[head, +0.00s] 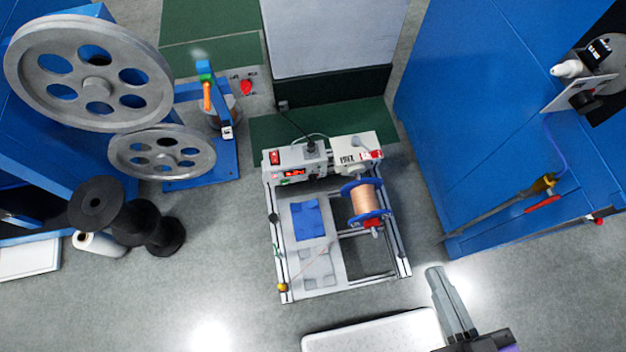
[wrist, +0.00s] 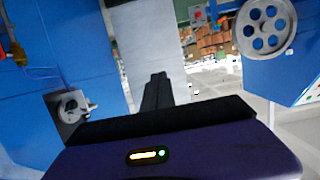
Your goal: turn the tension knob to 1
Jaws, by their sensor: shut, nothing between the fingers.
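I cannot tell for sure which part is the tension knob, and no number is readable. A dark round knob (head: 582,101) sits by a white plate (head: 570,93) on the blue machine at the right. A red knob (head: 246,87) is on a small plate at the upper left. The winding machine (head: 293,157) in the middle has a control box with a red display and a small dark knob (head: 312,174). My gripper (head: 434,270) is shut and empty, above the floor to the lower right of the winding machine. It also shows in the wrist view (wrist: 158,76), apart from everything.
A blue machine (head: 455,100) stands at the right, with a yellow-tipped tool (head: 543,184) on it. Large grey pulleys (head: 55,85) and black spools (head: 95,203) are at the left. A copper wire spool (head: 366,199) is on the winding machine. Grey floor (head: 210,270) is clear at lower left.

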